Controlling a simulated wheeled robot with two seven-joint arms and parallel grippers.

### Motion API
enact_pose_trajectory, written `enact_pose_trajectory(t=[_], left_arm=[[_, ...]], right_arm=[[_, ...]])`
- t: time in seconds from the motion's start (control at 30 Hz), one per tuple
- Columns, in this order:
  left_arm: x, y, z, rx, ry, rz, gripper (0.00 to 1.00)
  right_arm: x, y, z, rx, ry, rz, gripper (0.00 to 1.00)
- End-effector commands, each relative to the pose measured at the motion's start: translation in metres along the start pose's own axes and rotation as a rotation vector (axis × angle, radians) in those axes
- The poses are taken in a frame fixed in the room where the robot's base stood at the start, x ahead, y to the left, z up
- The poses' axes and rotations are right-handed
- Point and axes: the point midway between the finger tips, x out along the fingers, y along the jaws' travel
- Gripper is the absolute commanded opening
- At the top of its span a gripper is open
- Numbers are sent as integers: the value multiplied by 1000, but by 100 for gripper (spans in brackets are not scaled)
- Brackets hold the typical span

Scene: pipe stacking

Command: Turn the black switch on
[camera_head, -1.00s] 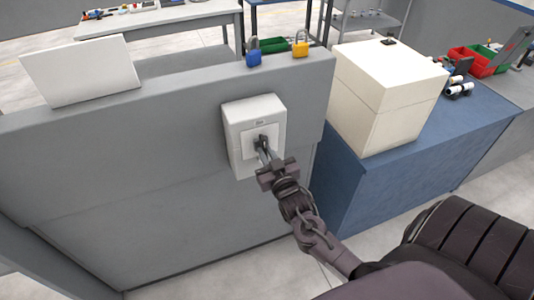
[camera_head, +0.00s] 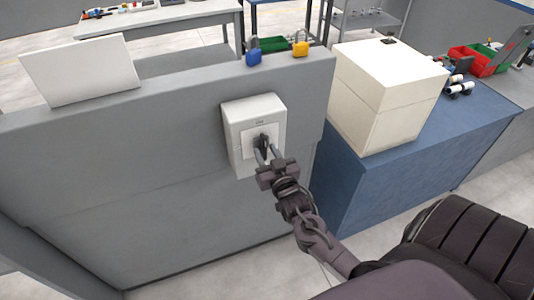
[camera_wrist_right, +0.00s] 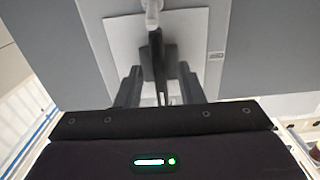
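The black switch (camera_head: 263,142) is on the front of a white box (camera_head: 242,122) fixed to the grey panel. In the right wrist view the black switch (camera_wrist_right: 157,58) stands out from a pale plate, its handle roughly upright in that picture. My right gripper (camera_head: 268,155) is at the front of the switch. Its two fingers (camera_wrist_right: 160,88) are apart, one on each side of the handle, with visible gaps, so it looks open and holds nothing. The fingers partly hide the lower switch in the head view. My left gripper is not in view.
A large cream box (camera_head: 385,95) stands on a blue bench (camera_head: 415,155) at the right. A white board (camera_head: 80,70) is at the upper left.

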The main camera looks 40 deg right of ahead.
Motion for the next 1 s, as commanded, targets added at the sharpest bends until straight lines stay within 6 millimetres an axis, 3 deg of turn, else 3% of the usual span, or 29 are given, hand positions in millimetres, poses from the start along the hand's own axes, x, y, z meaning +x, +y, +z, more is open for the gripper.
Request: enact_pose_trajectory(t=[0.27, 0.7, 1.0], left_arm=[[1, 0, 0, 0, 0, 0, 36], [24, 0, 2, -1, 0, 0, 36], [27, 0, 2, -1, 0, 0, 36]], right_arm=[[-2, 0, 0, -1, 2, 0, 34], [-64, 0, 4, 0, -2, 0, 34], [-78, 0, 0, -1, 1, 0, 34]])
